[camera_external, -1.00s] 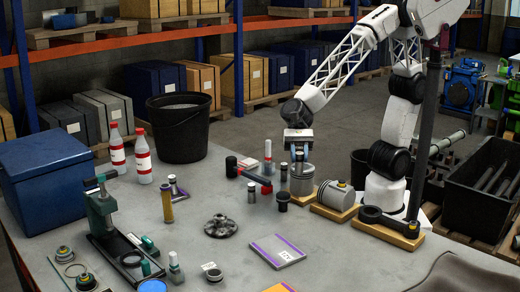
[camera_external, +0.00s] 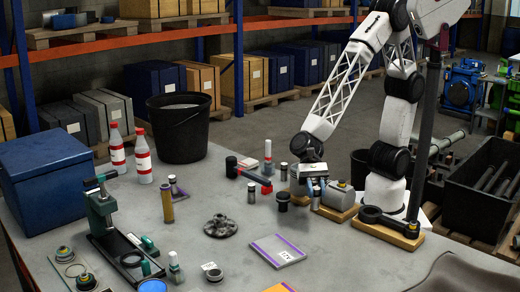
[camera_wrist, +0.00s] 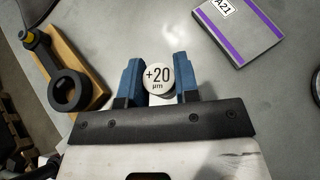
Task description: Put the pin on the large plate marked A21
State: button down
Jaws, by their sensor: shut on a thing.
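My gripper (camera_wrist: 161,80) is shut on a short round pin (camera_wrist: 159,76) whose light end face reads "+20 µm" in the wrist view. In the external view my gripper (camera_external: 312,180) holds the pin (camera_external: 316,198) above the right part of the bench, near the pistons. The large plate marked A21 (camera_external: 277,250) is flat and grey with purple edge stripes, on the front middle of the bench. It also shows at the top right of the wrist view (camera_wrist: 240,30), apart from the gripper, with nothing on it.
A black bushing (camera_external: 283,201) stands beside the gripper. A piston on a wooden block (camera_external: 340,196) and a connecting rod on a board (camera_external: 388,226) lie to the right. A red-and-black hammer (camera_external: 250,175) and a dark round part (camera_external: 221,226) lie left. The bench around the plate is mostly clear.

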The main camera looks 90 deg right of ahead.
jog(key=shift+f, duration=0.45)
jog(key=shift+w+a, duration=0.1)
send_over(284, 245)
jog(key=shift+a+f, duration=0.1)
jog(key=shift+f, duration=0.65)
dwell(0.4)
jog(key=shift+f, duration=1.75)
jog(key=shift+f, duration=0.1)
jog(key=c, duration=0.8)
grip_release()
jog(key=shift+c, duration=0.2)
